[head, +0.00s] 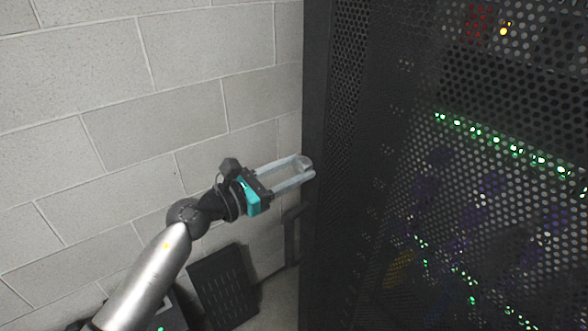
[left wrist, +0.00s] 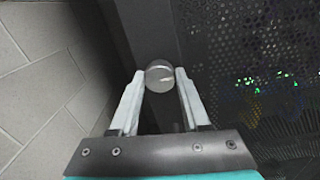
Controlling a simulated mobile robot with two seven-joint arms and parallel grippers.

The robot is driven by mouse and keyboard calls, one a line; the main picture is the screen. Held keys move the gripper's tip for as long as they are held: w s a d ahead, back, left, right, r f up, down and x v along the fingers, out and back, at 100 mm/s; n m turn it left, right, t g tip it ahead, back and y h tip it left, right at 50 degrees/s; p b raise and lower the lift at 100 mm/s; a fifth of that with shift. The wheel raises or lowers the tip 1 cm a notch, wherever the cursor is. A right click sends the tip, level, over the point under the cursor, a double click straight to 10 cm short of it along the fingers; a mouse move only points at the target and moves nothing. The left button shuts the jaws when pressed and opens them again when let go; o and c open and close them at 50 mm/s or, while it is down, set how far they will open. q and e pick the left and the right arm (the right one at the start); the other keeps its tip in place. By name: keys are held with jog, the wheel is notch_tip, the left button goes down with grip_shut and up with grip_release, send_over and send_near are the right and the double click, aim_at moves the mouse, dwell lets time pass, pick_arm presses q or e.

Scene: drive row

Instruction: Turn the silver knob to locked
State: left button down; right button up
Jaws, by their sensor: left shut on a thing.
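The silver knob (left wrist: 160,77) is a round metal piece on the dark edge of the rack door. In the left wrist view it sits between the tips of my left gripper (left wrist: 159,88), which is shut on it. A lighter mark shows on the knob's face, but I cannot tell which setting it points to. In the head view my left gripper (head: 305,168) reaches from the left to the door edge, and its fingertips mostly cover the knob (head: 304,161). My right gripper is in neither view.
The black perforated rack door (head: 400,190) fills the right side, with green lights behind it. A grey block wall (head: 150,80) stands at the left. A dark slotted panel (head: 222,285) leans low by the wall. Free room lies between wall and rack.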

pick_arm(q)
jog(key=n+p, duration=0.2)
jog(key=n, duration=0.1)
jog(key=shift+r+n+p, duration=0.15)
jog(key=shift+n+p, duration=0.15)
jog(key=shift+p, duration=0.05)
jog(key=n+p, duration=0.3)
jog(key=n, duration=0.2)
jog(key=n+p, duration=0.2)
jog(key=n, duration=0.2)
jog(key=shift+n+p, duration=0.3)
jog(key=shift+p, duration=0.05)
jog(key=n+p, duration=0.2)
jog(key=n, duration=0.2)
jog(key=shift+g, duration=0.3)
jog(key=shift+n, duration=0.3)
jog(key=shift+c, duration=1.8)
grip_release()
